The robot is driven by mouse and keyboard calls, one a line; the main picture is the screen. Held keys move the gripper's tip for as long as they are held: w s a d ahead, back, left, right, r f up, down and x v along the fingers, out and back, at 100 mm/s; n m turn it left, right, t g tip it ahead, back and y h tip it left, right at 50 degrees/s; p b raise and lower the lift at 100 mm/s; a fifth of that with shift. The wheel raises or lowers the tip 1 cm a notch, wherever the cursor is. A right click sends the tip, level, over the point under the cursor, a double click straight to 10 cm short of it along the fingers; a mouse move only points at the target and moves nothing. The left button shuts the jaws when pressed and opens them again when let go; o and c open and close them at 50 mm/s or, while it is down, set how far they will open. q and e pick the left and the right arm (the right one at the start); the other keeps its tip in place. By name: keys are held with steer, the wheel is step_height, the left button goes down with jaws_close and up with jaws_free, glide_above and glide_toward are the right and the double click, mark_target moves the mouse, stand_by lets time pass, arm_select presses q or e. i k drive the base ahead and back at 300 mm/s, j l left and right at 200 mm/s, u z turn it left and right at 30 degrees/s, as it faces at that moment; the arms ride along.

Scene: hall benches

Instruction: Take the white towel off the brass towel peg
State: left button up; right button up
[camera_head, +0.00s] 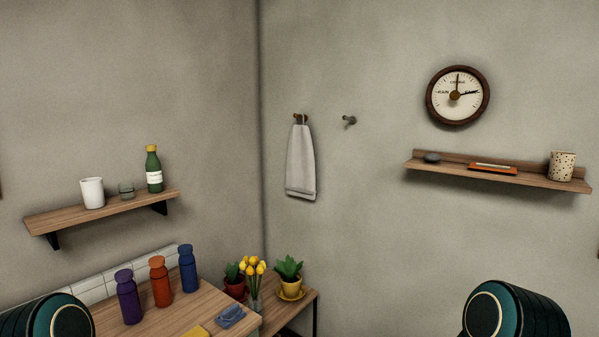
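The white towel (300,165) hangs from the brass towel peg (298,117) on the wall, just right of the room corner. It hangs straight down, and its top gathers at the peg. A second, grey peg (349,120) to the right is bare. Parts of my two arms show at the bottom left and bottom right edges, far from the towel. Neither gripper is in view.
A left shelf (60,218) holds a white cup, a small glass and a green bottle. A right shelf (540,180) sits under a round dial (458,95). Below, a wooden bench (215,300) bears several bottles (160,284); potted plants (289,272) stand beneath the towel.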

mark_target(301, 172)
steer(key=u, duration=0.25)
steer(key=i+l+u, duration=0.15)
steer(key=u, duration=0.2)
steer(key=i+l+u, duration=0.1)
steer(key=u, duration=0.3)
steer(key=l+u, duration=0.35)
steer(key=i+l+u, duration=0.2)
steer(key=l, duration=0.25)
steer(key=l+u, duration=0.2)
steer(key=l, duration=0.25)
steer(key=i+l, duration=0.1)
steer(key=l, duration=0.4)
steer(key=i+l+u, duration=0.1)
steer(key=l, duration=0.35)
